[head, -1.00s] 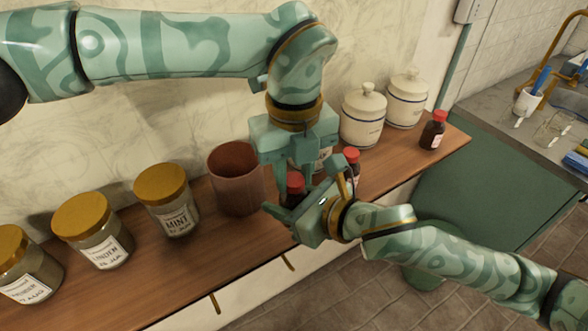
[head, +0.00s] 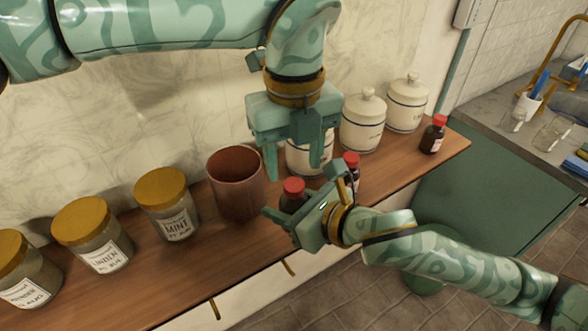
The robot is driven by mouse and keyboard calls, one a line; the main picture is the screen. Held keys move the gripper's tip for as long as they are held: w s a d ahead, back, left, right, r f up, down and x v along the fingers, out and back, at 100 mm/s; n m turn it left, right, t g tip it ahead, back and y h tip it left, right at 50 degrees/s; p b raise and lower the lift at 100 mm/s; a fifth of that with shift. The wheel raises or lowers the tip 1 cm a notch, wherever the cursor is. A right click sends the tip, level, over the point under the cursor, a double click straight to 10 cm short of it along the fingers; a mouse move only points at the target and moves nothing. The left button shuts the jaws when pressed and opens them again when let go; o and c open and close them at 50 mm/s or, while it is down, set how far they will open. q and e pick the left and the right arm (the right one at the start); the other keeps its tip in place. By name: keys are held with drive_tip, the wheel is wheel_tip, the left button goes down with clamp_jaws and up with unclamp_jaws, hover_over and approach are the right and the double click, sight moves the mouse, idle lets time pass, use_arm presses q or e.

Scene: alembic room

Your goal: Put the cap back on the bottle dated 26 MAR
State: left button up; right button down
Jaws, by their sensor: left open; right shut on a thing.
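A dark bottle with a red cap (head: 293,186) on its top stands near the shelf's front edge. My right gripper (head: 300,201) is shut on this bottle from the front right and hides much of it. My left gripper (head: 294,167) is open and empty, pointing down just above the red cap. A second red-capped bottle (head: 351,163) stands behind my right gripper, partly hidden. A third red-capped bottle (head: 432,137) stands at the shelf's right end. I cannot read the date on any bottle's label.
A brown clay pot (head: 236,185) stands left of the held bottle. Gold-lidded jars, including the MINT jar (head: 168,208), line the shelf (head: 205,262) to the left. White lidded canisters (head: 362,125) stand behind. Free wood lies before the second and third bottles.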

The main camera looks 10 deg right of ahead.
sight(294, 184)
use_arm(q)
drive_tip(key=shift+r, duration=0.3)
drive_tip(key=shift+f, duration=0.1)
drive_tip(key=shift+c, duration=0.3)
drive_tip(key=shift+s+d+r+n+h, duration=0.15)
drive_tip(key=shift+s+d+r+h, duration=0.05)
drive_tip(key=shift+d, duration=0.2)
drive_tip(key=shift+s+d+r+n+h, duration=0.15)
drive_tip(key=shift+d+r+h, duration=0.05)
drive_tip(key=shift+d, duration=0.15)
drive_tip(key=n, duration=0.1)
drive_tip(key=r+n, duration=0.2)
drive_tip(key=n, duration=0.1)
drive_tip(key=shift+w+a+r, duration=0.25)
drive_tip(key=shift+w+a, duration=0.05)
drive_tip(key=shift+a+r+n+y, duration=0.2)
drive_tip(key=shift+a+n+y, duration=0.25)
drive_tip(key=shift+n, duration=0.45)
drive_tip(key=shift+f, duration=0.15)
drive_tip(key=shift+f, duration=3.9)
